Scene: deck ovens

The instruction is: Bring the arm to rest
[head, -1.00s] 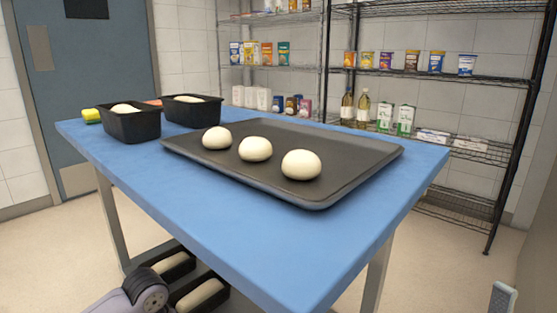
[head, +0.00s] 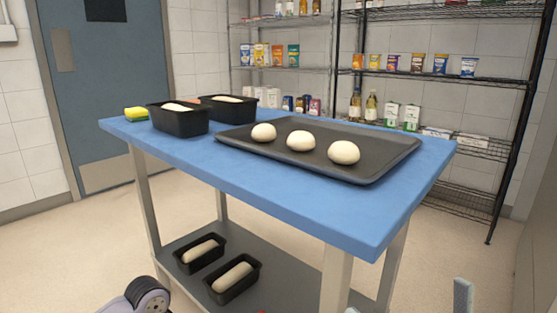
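A rounded grey-lilac link of my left arm (head: 146,297) shows at the bottom edge, in front of the table's lower shelf. The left gripper itself is out of the frame. A pale grey-blue piece (head: 463,297) stands up at the bottom right; it may be part of my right arm, but too little shows to tell. No gripper fingers can be made out, and nothing is seen held.
A blue-topped table (head: 270,185) bears a dark tray (head: 372,170) with three dough balls, two black loaf tins (head: 183,123) and a yellow-green sponge (head: 136,114). Two more tins (head: 235,287) are on its lower shelf (head: 285,285). Wire racks stand behind. Floor at left is clear.

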